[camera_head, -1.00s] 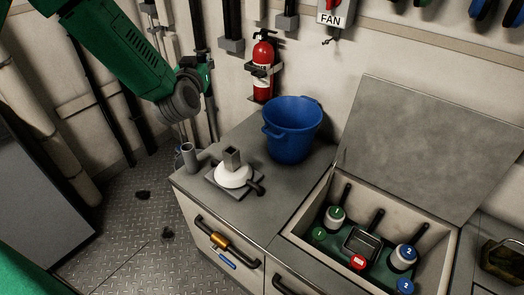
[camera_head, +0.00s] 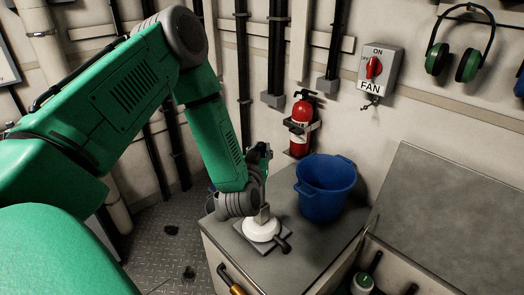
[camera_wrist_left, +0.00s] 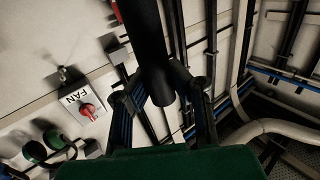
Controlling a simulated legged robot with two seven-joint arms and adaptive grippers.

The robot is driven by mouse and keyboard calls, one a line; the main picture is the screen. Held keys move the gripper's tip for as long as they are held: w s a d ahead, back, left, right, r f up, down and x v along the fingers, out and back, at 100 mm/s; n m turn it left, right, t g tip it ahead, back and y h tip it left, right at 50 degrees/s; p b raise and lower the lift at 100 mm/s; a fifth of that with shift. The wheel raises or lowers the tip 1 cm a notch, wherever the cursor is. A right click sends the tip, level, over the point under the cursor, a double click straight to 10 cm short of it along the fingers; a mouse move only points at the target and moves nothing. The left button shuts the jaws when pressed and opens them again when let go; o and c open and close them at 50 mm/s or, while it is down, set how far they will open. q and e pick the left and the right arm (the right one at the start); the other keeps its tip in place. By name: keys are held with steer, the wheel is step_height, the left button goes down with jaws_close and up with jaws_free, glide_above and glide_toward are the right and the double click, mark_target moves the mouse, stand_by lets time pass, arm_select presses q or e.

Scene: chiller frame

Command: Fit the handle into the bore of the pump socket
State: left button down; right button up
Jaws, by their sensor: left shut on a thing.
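The pump (camera_head: 262,230) has a white round body on a grey plate at the cabinet top's near left corner. Its upright grey square socket (camera_head: 264,211) is partly covered by my left wrist, and its bore cannot be seen. My left gripper (camera_head: 262,153) shows small and dark beside the forearm, above the pump. In the left wrist view, the gripper (camera_wrist_left: 162,92) is shut on the handle (camera_wrist_left: 148,40), a dark round rod whose blunt end shows between the fingers. The handle cannot be made out in the head view. My right gripper is out of view.
A blue bucket (camera_head: 326,190) stands right of the pump, close to my left arm. A red extinguisher (camera_head: 301,126) hangs on the wall behind. The fan switch (camera_head: 377,70) is above.

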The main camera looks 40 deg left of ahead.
arm_select(q)
steer(key=shift+d+f, duration=0.1)
steer(key=shift+f, duration=0.1)
steer(key=c, duration=1.7)
jaws_free()
steer(key=shift+a, duration=0.2)
steer(key=shift+o, duration=0.7)
steer(key=shift+a+f, duration=0.1)
